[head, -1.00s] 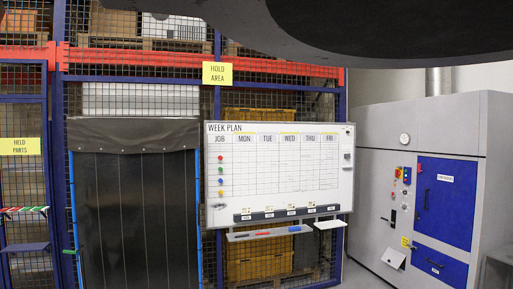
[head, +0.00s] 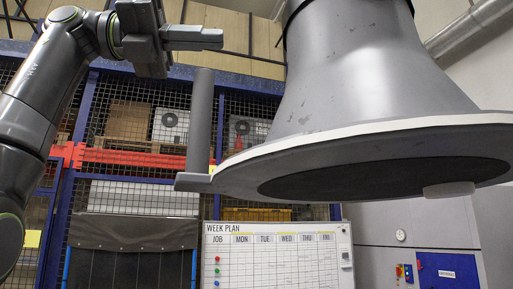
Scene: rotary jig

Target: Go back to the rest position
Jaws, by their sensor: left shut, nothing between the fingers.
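My left arm comes in from the left edge and bends over at the top. My left gripper (head: 212,38) is at the upper left of the middle, pointing right, with its fingers shut and nothing between them. In the picture it lies left of a large grey flared hood-like body (head: 370,70). A gap shows between the fingertips and that body. My right gripper is not in view.
The flared body has a wide pale rim, a dark underside and an upright grey handle (head: 200,120) at its left. Behind are blue mesh racking (head: 85,105), a whiteboard (head: 275,262) and a grey cabinet (head: 425,228).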

